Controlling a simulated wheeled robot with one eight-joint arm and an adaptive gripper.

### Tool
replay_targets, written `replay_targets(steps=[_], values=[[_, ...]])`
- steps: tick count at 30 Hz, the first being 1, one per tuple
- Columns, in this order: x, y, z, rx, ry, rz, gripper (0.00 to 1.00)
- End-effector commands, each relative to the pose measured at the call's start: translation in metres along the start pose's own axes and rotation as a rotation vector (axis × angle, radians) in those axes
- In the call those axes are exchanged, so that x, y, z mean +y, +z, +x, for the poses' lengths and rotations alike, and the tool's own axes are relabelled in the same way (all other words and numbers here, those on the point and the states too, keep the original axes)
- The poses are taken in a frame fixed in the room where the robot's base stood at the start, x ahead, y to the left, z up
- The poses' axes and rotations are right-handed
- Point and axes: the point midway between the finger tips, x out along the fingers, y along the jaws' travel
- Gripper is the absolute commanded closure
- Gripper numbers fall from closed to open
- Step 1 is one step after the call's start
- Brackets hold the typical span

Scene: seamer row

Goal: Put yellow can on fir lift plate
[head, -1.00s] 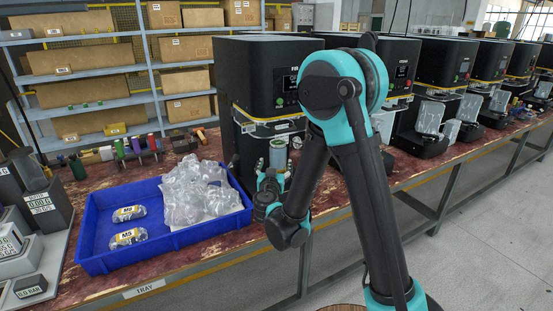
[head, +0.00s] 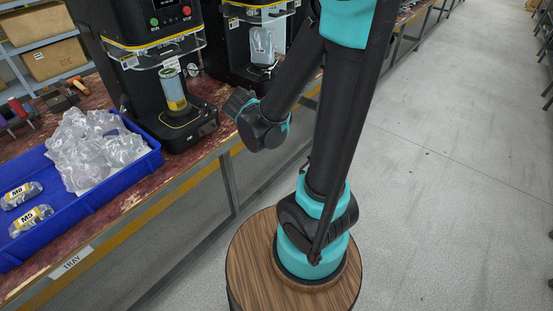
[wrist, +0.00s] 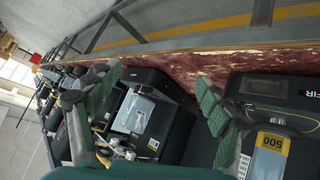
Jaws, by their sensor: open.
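The yellow can (head: 175,90), a grey can with a yellow label band, stands upright on the fir lift plate (head: 190,119), low in the first black machine. It also shows at the right edge of the wrist view (wrist: 268,158), its yellow label reading 500, beside the machine's FIR marking. My gripper (head: 238,103) is to the right of the can, apart from it, outside the machine. In the wrist view its two green-padded fingers (wrist: 158,80) are spread with nothing held between them. The can lies outside the right finger. The lift plate is mostly hidden under the can.
A blue tray (head: 95,200) with clear bags and two M5-type packets sits left on the worn red bench. A second black machine (head: 245,40) stands behind my gripper, with a clear container in it. The floor to the right is clear.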

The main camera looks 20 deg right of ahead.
Motion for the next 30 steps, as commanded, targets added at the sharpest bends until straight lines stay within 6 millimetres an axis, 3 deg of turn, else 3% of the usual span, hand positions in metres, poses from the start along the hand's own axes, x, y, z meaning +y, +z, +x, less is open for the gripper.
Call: replay_targets(steps=[1,4,9,12,17,30], values=[[0.019,0.022,-0.005,-0.073,-0.010,-0.002,0.21],[0.038,0.066,-0.018,-0.208,-0.068,-0.023,0.21],[0.046,0.122,-0.045,-0.355,-0.208,-0.051,0.21],[0.043,0.140,-0.058,-0.395,-0.277,-0.062,0.21],[0.039,0.151,-0.066,-0.416,-0.331,-0.070,0.21],[0.038,0.152,-0.067,-0.416,-0.336,-0.073,0.21]])
